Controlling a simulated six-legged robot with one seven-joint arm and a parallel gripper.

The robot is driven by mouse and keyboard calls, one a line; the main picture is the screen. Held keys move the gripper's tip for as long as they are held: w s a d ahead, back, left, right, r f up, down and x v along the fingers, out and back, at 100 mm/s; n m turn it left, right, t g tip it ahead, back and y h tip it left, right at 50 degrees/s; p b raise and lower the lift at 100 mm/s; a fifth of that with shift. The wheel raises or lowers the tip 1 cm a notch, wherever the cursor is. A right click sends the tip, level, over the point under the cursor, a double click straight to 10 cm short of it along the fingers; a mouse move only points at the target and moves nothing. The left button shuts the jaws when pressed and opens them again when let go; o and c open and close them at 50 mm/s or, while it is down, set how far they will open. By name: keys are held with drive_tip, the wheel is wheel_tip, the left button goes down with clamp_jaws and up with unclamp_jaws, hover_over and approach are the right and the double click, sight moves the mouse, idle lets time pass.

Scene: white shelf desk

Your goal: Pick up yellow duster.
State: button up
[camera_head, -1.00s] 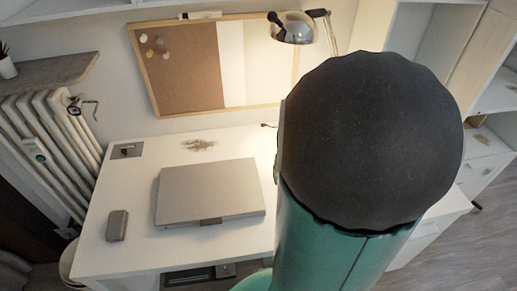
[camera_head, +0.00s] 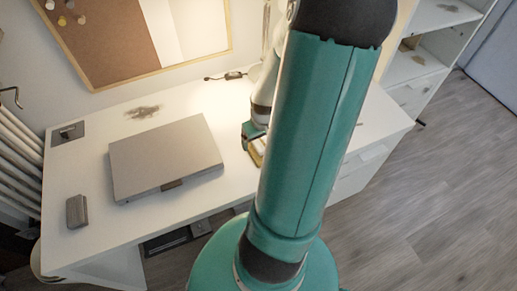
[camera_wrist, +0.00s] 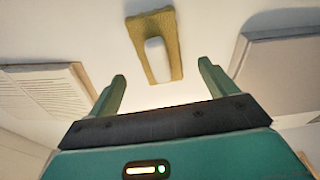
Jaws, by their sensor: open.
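The yellow duster (camera_wrist: 152,24) lies on the white desk in the wrist view, a mustard-yellow piece with a pale middle. It is ahead of my gripper (camera_wrist: 161,72), between the lines of its two green fingers. The fingers are apart, with nothing between them, and do not touch the duster. In the head view a small yellow and white patch of the duster (camera_head: 257,151) shows beside my gripper (camera_head: 250,134). My arm hides the rest of it there.
A closed grey laptop-like slab (camera_head: 165,157) lies on the white desk (camera_head: 100,250), left of my arm. A small grey block (camera_head: 77,211) is near the left edge. A dark smudge (camera_head: 142,112) lies behind the slab. Open shelves (camera_head: 425,65) stand at the right.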

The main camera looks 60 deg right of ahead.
sight(259, 144)
drive_tip(key=shift+w+d+f, duration=0.1)
drive_tip(key=shift+w+f, duration=0.05)
drive_tip(key=shift+f, duration=0.8)
drive_tip(key=shift+w+d+f, duration=0.1)
drive_tip(key=shift+w+f, duration=0.05)
drive_tip(key=shift+f, duration=0.8)
drive_tip(key=shift+w+d+f, duration=0.1)
drive_tip(key=shift+w+f, duration=0.05)
drive_tip(key=shift+f, duration=0.8)
drive_tip(key=c, duration=1.1)
